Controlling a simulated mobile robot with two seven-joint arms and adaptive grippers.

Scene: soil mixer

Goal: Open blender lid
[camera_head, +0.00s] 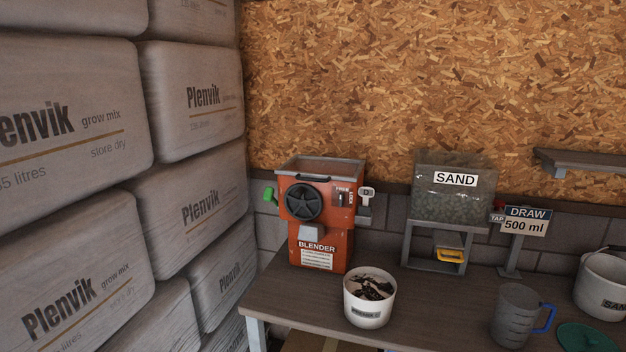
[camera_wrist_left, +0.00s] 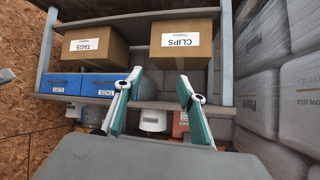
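The orange blender (camera_head: 321,232) stands upright at the left end of the bench in the head view, with a dark round knob on its front and a green grip on its left side. Its top (camera_head: 321,166) has a grey rim around a brownish area, with a dark handle bar at the front edge. I cannot tell clearly from this angle whether the lid lies shut there. My left gripper (camera_wrist_left: 160,78) shows in its wrist view with its two teal fingers apart and nothing between them, facing a shelf. It is away from the blender. My right gripper is not in view.
On the bench, a white pot (camera_head: 369,310) holds dark material in front of the blender. A sand dispenser (camera_head: 453,190) and a grey jug (camera_head: 515,316) stand right. Stacked sacks (camera_head: 195,110) crowd the left. The wrist view shows boxes (camera_wrist_left: 181,45) and blue bins (camera_wrist_left: 80,84) on shelves.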

